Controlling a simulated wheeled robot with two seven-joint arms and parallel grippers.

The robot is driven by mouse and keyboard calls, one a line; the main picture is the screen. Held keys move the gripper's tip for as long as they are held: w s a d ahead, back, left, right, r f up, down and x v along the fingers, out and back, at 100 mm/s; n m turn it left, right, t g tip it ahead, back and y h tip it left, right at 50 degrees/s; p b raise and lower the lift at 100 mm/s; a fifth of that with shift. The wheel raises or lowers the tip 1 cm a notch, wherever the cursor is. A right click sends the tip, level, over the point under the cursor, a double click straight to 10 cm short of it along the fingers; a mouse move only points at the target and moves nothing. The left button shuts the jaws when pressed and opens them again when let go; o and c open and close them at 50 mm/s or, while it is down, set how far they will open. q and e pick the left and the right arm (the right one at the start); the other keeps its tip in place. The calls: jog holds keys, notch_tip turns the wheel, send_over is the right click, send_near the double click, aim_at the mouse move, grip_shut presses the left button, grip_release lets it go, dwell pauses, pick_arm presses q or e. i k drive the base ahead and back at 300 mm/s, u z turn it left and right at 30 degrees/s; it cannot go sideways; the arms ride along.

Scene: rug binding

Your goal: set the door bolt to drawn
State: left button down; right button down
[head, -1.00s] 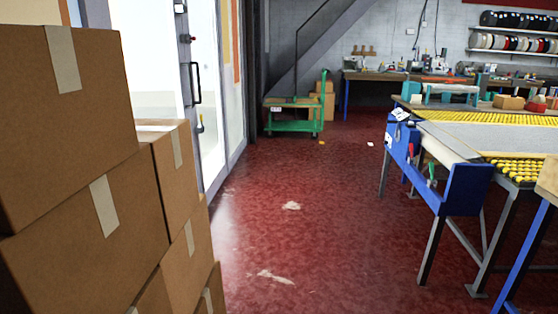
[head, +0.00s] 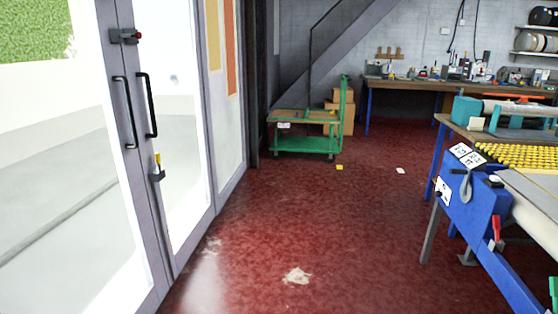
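A glass double door with grey frames stands at the left in the head view. A small dark holder with a yellow-topped item (head: 157,168) is lower on the right leaf. The two leaves look shut. Neither of my grippers is in view.
The red floor (head: 300,225) ahead is mostly clear, with pale worn patches. A green cart (head: 305,135) with cardboard boxes (head: 343,110) behind it stands at the back. A blue-framed workbench (head: 480,205) with yellow rollers stands at the right.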

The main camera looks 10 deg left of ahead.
aim_at(138, 35)
jog(key=i, duration=2.55)
jog(key=u, duration=1.35)
